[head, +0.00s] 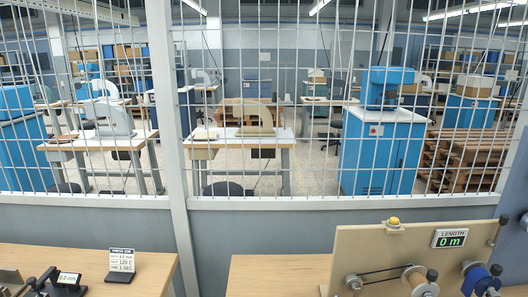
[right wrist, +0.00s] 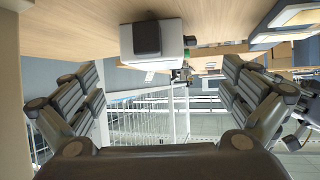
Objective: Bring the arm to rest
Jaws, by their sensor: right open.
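My right gripper (right wrist: 168,95) shows in the right wrist view, with its dark jointed fingers spread wide at the left and right. It is open and nothing is between the fingertips. Beyond it, a wooden surface (right wrist: 80,25) fills the top of the picture, and a pale box with a dark face (right wrist: 147,38) is at its edge. The fingers appear apart from both.
In the head view, a winding device (head: 350,250) with a "0 m" length display (head: 450,238) stands on the right table (head: 260,275). A press card (head: 121,262) and a small gauge (head: 68,281) are on the left table. A wire mesh fence (head: 320,205) stands behind; a gap separates the tables.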

